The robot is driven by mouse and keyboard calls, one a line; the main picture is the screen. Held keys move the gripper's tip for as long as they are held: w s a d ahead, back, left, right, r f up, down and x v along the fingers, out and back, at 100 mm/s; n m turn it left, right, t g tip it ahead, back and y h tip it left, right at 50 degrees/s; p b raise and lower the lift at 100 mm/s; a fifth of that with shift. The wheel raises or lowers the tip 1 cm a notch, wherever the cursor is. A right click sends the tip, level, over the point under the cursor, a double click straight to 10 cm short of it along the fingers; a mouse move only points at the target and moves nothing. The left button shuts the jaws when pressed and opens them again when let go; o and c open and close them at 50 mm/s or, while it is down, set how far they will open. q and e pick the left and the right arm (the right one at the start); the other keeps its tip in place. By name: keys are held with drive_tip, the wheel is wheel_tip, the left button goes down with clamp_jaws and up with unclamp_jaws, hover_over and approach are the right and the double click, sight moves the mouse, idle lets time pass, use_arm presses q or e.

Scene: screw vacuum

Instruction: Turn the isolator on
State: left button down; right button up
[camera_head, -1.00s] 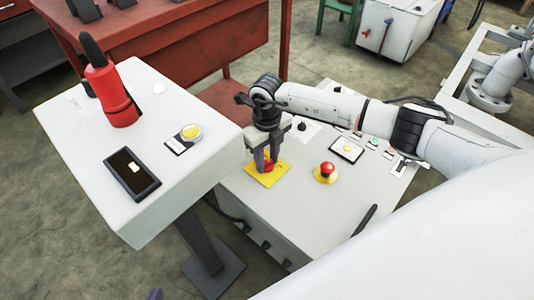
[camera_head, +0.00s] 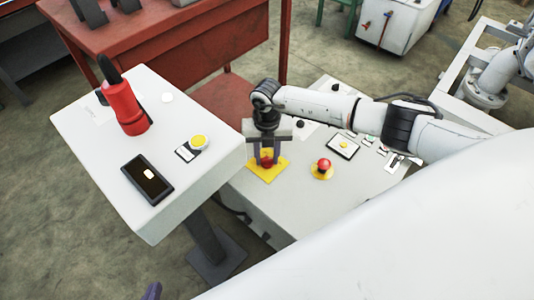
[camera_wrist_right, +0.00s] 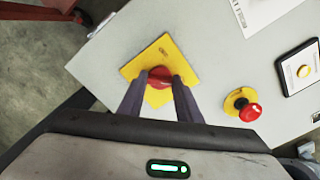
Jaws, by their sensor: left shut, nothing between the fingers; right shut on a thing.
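The isolator has a red knob (camera_wrist_right: 160,77) on a yellow square plate (camera_wrist_right: 183,62), set in the top of the grey control box. In the head view, the yellow plate (camera_head: 276,172) shows below my right gripper (camera_head: 266,162). My right gripper (camera_wrist_right: 160,80) is shut on the red knob, with one dark finger on either side of it. Part of the knob is hidden by the fingers. Only a purple tip of my left gripper (camera_head: 152,290) shows at the bottom edge of the head view; it is shut and empty, away from the isolator.
A red emergency button (camera_head: 323,164) on a yellow base stands right of the isolator. A small panel with a yellow button (camera_head: 343,146) lies beyond it. At left, a white pedestal top (camera_head: 110,170) holds a red-and-black device (camera_head: 127,108) and a black switch box (camera_head: 147,178).

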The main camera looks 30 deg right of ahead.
sight(267, 159)
idle(0.4)
drive_tip(key=o, duration=1)
drive_tip(key=shift+o, duration=0.2)
drive_tip(key=shift+r, duration=0.15)
use_arm(q)
drive_tip(key=p, duration=0.2)
drive_tip(key=shift+a+r+p, duration=0.2)
drive_tip(key=shift+r+p, duration=0.15)
drive_tip(key=shift+r, duration=0.05)
use_arm(e)
wheel_tip(267, 159, up, 10)
use_arm(q)
drive_tip(key=shift+s, duration=0.1)
use_arm(e)
drive_tip(key=shift+s, duration=0.1)
